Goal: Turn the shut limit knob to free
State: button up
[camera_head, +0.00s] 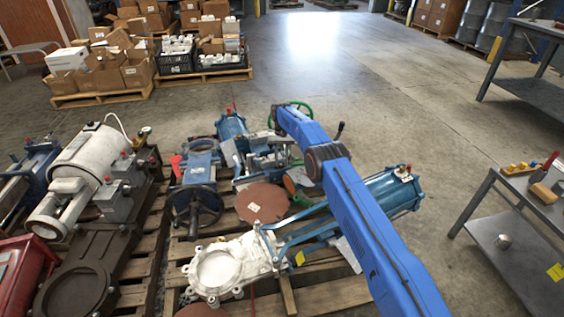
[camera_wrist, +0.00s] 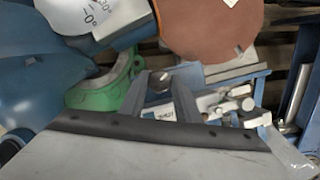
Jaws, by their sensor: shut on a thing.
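In the wrist view my gripper (camera_wrist: 161,84) reaches in among valve parts with its two grey fingers. They are shut on a small dark knob (camera_wrist: 158,79), which is mostly hidden between them. A small pale label (camera_wrist: 158,115) with dark lettering shows just below, too small to read. I cannot tell which way the knob is turned. In the head view my blue arm reaches over the pallet of valves, and the fingers and knob cannot be made out there.
Close around the fingers are a green ring-shaped part (camera_wrist: 100,92), a red-brown disc (camera_wrist: 212,25) and silver fittings (camera_wrist: 232,104). A white valve body (camera_head: 232,265) lies on the wooden pallet (camera_head: 325,296). A grey bench (camera_head: 525,240) stands at right.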

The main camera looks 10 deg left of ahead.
jog(key=n, duration=0.2)
jog(key=n+h, duration=0.1)
jog(key=n, duration=0.2)
jog(key=shift+s+a+n+t+h, duration=0.1)
jog(key=shift+n+t+h, duration=0.2)
jog(key=shift+t, duration=0.1)
jog(key=n+t+h, duration=0.1)
jog(key=n, duration=0.4)
jog(key=shift+s, duration=0.1)
jog(key=shift+n+t, duration=0.3)
jog(key=shift+a, duration=0.1)
jog(key=o, duration=1)
